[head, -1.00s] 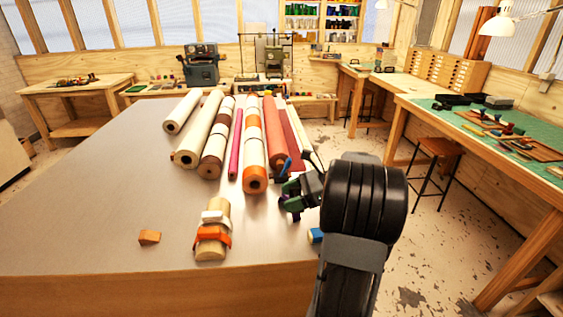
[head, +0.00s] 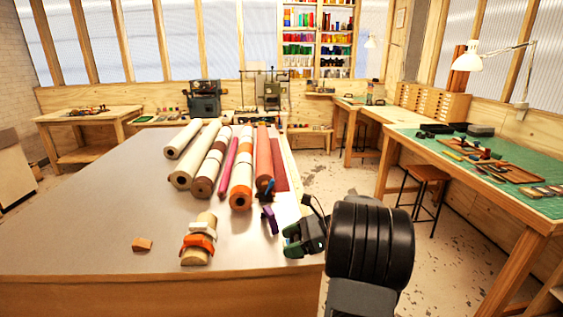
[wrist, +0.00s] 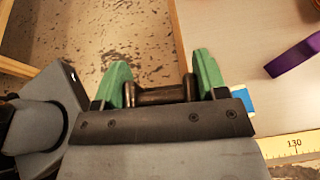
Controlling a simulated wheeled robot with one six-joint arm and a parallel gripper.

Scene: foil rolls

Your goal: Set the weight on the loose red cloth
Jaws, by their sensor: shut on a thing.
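The loose red cloth (head: 281,178) lies at the right side of the table, a dark red strip beside the red roll (head: 264,165). My gripper (head: 298,238) is near the table's right edge, nearer to me than the cloth and apart from it. In the wrist view its two green fingers (wrist: 163,78) are closed on a dark bar, which looks like part of the weight (wrist: 160,94). The rest of the weight is hidden by the gripper body. Floor shows beyond the fingers.
Several rolls (head: 206,178) lie side by side left of the cloth. A purple object (head: 270,219) stands between gripper and rolls, also in the wrist view (wrist: 292,58). A bound short roll (head: 198,242) and an orange block (head: 142,245) lie on the near table (head: 90,225).

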